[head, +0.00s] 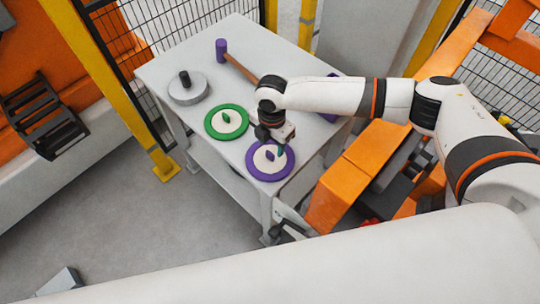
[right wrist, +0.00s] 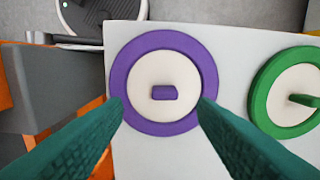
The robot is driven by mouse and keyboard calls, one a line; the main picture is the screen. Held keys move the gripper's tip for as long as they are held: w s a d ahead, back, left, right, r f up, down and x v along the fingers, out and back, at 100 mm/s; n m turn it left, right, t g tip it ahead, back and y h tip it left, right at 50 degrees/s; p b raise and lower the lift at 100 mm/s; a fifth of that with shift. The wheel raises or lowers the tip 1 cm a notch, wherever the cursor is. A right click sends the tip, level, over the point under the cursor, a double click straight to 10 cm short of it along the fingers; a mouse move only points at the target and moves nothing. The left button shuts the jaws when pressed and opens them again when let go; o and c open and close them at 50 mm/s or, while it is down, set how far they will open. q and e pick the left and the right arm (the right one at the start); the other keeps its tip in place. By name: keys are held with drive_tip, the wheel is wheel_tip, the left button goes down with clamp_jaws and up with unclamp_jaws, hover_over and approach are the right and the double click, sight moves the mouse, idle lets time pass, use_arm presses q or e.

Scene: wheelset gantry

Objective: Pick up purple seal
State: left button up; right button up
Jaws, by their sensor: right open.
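The purple seal is a purple ring with a white disc and a small purple grip block in its centre. It lies flat at the near end of the white table; the purple seal (head: 250,167) also shows in the right wrist view (right wrist: 129,73). My right gripper (head: 280,148) is just above it, pointing down. In the right wrist view the green fingers of my right gripper (right wrist: 160,108) are open and empty, one on each side of the central block. My left gripper is not in view.
A green seal (head: 211,122) lies beside the purple one. A grey round part (head: 188,95) with a black knob and a purple-headed mallet (head: 222,50) are farther back on the table (head: 180,58). Orange blocks (head: 345,185) stand right of the table. Yellow posts (head: 110,90) and fencing surround it.

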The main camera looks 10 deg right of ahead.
sight(270, 153)
drive_tip(key=shift+w+f, duration=0.2)
drive_tip(key=shift+f, duration=0.15)
wheel_tip(270, 153, down, 4)
drive_tip(key=shift+a+f+p, duration=0.15)
drive_tip(key=shift+p, duration=0.6)
drive_tip(key=shift+f, duration=0.35)
drive_tip(key=shift+c, duration=0.5)
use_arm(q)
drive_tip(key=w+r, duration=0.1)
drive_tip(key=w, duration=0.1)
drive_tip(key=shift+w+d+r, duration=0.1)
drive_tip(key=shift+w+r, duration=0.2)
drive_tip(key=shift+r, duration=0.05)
use_arm(e)
drive_tip(key=c, duration=1)
